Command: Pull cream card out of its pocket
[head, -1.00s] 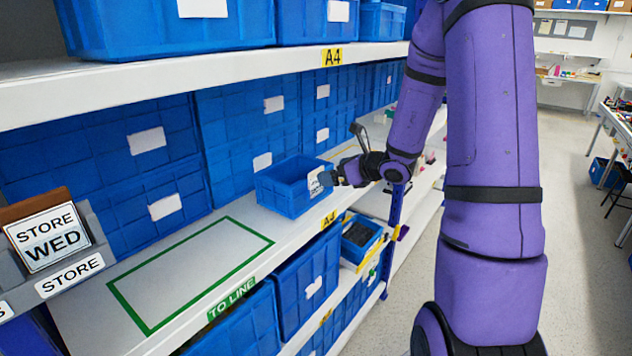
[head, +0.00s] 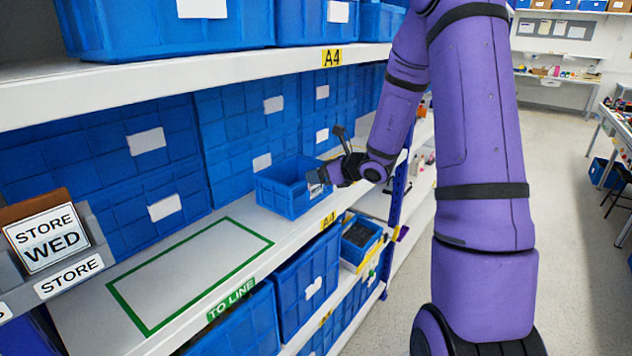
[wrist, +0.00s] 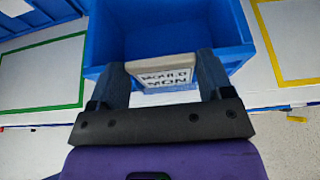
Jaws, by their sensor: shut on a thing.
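The card is only a small pale patch there, largely hidden by the gripper. I cannot make out the pocket or tell how much of the card is inside it.
A green-outlined rectangle (head: 190,275) on the shelf (head: 85,320) left of the bin is empty. The upper shelf (head: 200,78) runs overhead. Large blue crates (head: 150,150) line the back. A "STORE WED" card (head: 48,238) stands in a grey holder at the left.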

